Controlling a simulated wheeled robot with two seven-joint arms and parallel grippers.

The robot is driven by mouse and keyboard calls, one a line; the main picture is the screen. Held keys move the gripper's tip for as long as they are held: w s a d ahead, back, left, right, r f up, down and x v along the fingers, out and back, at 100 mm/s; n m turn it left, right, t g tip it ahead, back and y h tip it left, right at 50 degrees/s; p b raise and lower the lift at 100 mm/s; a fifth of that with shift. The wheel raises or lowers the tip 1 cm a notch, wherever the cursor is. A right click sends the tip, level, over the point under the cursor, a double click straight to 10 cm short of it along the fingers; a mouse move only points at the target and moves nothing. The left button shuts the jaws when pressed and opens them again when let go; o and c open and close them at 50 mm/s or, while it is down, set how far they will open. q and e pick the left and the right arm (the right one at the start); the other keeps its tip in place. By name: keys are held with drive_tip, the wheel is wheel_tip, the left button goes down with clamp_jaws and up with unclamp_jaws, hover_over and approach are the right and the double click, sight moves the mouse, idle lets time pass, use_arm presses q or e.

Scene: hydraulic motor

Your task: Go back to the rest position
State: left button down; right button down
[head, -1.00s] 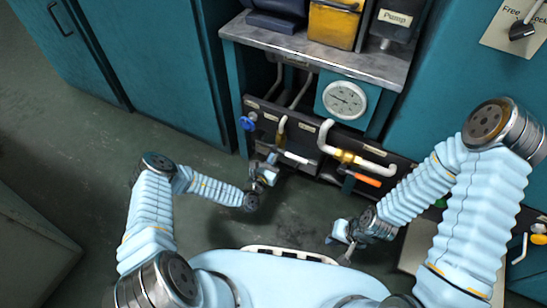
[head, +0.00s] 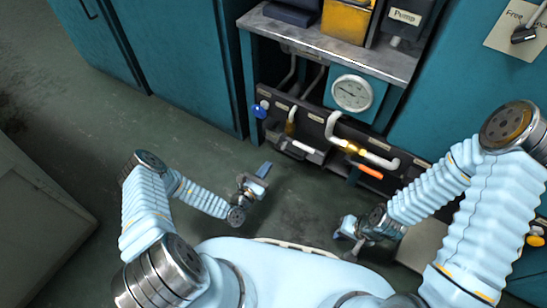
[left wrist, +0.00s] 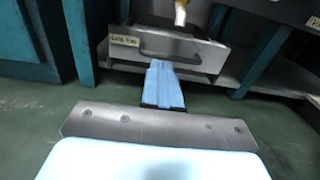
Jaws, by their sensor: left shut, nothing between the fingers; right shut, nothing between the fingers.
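My left gripper (head: 262,172) is in the lower middle of the head view, over the floor in front of the hydraulic unit. It is shut and holds nothing. Its closed blue fingers (left wrist: 163,84) point at a labelled metal drawer or tray in the left wrist view, apart from it. My right gripper (head: 347,228) is low in front of my body at the right of centre, over the floor. It is shut with nothing visible in it. The hydraulic unit (head: 310,125) has white pipes, a blue valve knob (head: 260,110) and an orange handle (head: 369,172).
A round gauge (head: 352,93) is mounted under the metal shelf (head: 345,50). The shelf bears a yellow container (head: 346,17) and a pump (head: 407,18). Teal cabinets (head: 180,60) stand on the left. A grey box (head: 40,215) is at lower left. The floor (head: 170,128) between is clear.

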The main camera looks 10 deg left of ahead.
use_arm(q)
drive_tip(key=shift+s+a, duration=0.2)
drive_tip(key=shift+s, duration=0.4)
drive_tip(key=s+d+r+m+g+h+p, duration=0.2)
drive_tip(key=s+d+r+m+g+h, duration=0.35)
drive_tip(key=d+m+h, duration=0.35)
drive_tip(key=s+d+r+m+g+p, duration=0.1)
drive_tip(key=s+d+m+g, duration=0.25)
drive_tip(key=s+g, duration=0.3)
drive_tip(key=s+d+r+m+g+p, duration=0.1)
drive_tip(key=s+d+r+m+g, duration=0.1)
drive_tip(key=s+m+g, duration=0.35)
drive_tip(key=s+a+m+g+y+p, duration=0.2)
drive_tip(key=s+a+m+g+y, duration=0.2)
drive_tip(key=s+a+m+y, duration=0.3)
drive_tip(key=w+a+r+m+t+y+p, duration=0.1)
drive_tip(key=w+a+r+m+t+y, duration=0.2)
drive_tip(key=w+r+m+t, duration=0.1)
drive_tip(key=shift+w+a+m+t+y+p, duration=0.15)
drive_tip(key=shift+w+m+t+y+p, duration=0.2)
drive_tip(key=shift+w+m+t, duration=0.3)
